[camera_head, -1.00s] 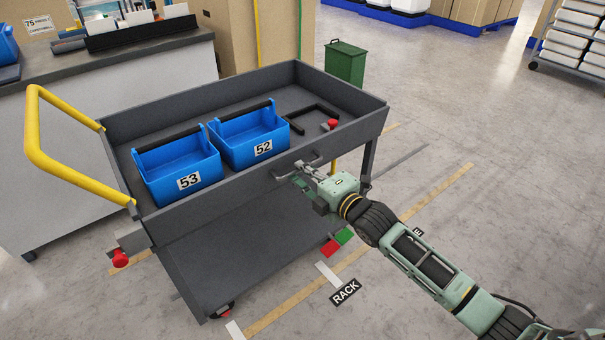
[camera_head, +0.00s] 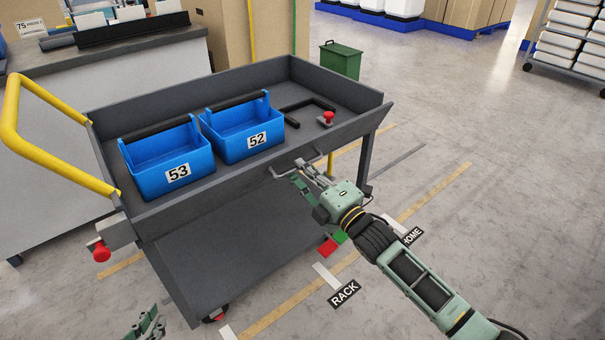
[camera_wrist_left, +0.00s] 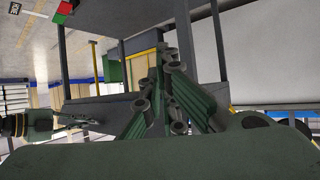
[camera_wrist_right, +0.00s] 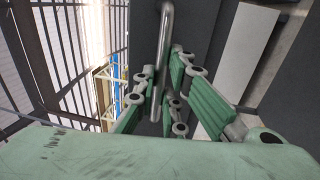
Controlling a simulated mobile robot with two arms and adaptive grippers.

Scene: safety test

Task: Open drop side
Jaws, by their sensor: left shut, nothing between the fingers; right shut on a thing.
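The cart's grey drop side (camera_head: 235,190) is the long near panel, and its top edge appears to lean slightly outward at the right corner. A grey bar handle (camera_head: 285,174) sits on its outer face. My right gripper (camera_head: 306,172) is shut on this handle; the bar (camera_wrist_right: 165,50) runs between its fingers in the right wrist view. My left gripper (camera_head: 150,324) is shut and empty, low at the bottom left, apart from the cart's side. Its closed fingers (camera_wrist_left: 165,85) fill the middle of the left wrist view. A red knob (camera_head: 102,251) is at the cart's left end, another (camera_head: 327,118) at the right.
Blue bins 53 (camera_head: 165,160) and 52 (camera_head: 240,133) stand in the cart's tray beside a black bracket (camera_head: 305,108). A yellow push handle (camera_head: 50,150) rises at left. A workbench (camera_head: 120,85) and green bin (camera_head: 340,60) stand behind.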

